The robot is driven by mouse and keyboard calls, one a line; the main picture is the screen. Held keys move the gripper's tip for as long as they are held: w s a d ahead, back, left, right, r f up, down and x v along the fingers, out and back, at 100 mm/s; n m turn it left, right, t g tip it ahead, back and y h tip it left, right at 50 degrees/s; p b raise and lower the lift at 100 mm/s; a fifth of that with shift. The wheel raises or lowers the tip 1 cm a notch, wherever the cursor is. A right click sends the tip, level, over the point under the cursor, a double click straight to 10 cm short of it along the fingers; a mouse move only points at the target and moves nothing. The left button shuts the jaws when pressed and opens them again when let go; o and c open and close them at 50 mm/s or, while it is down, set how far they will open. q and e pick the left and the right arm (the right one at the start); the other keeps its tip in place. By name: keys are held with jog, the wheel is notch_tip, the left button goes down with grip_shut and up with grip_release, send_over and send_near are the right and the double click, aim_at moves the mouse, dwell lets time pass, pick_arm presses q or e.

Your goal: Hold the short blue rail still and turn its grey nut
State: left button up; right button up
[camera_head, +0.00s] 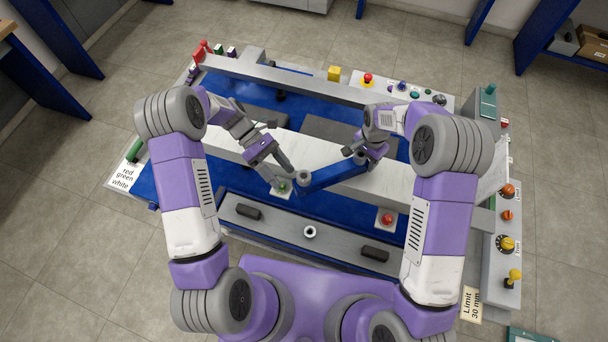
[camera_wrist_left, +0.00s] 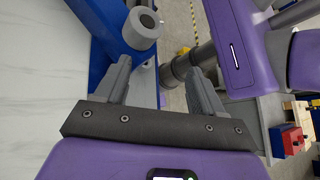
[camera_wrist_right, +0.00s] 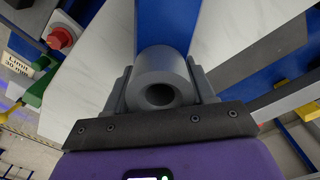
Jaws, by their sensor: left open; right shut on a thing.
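The short blue rail (camera_head: 335,176) lies slanted near the middle of the bench, with a grey round piece at each end. The left-end grey piece (camera_head: 303,176) is a thick ring in the left wrist view (camera_wrist_left: 140,28). My left gripper (camera_head: 282,182) is open and empty, just left of that ring, which lies beyond its fingertips (camera_wrist_left: 162,75). My right gripper (camera_head: 356,155) is shut on the right-end grey ring (camera_wrist_right: 160,78), with the blue rail (camera_wrist_right: 166,20) running away beyond it. I cannot tell which grey piece is the nut.
A grey front beam (camera_head: 275,227) carries dark blocks and a small ring. A red button (camera_head: 387,219) is right of the rail. A control panel (camera_head: 500,260) with orange and yellow knobs stands at the right. A white board (camera_head: 400,186) lies behind the rail.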

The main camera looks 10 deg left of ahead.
aim_at(304, 177)
pick_arm(q)
jog(key=d+t+h, duration=0.2)
jog(key=d+n+t+h, duration=0.1)
jog(key=d+t+h, duration=0.1)
jog(key=h, duration=0.1)
jog(key=d+f+n+t+h, duration=0.1)
jog(key=d+t+h, duration=0.2)
jog(key=shift+w, duration=0.1)
dwell(0.6)
jog(key=c, duration=1)
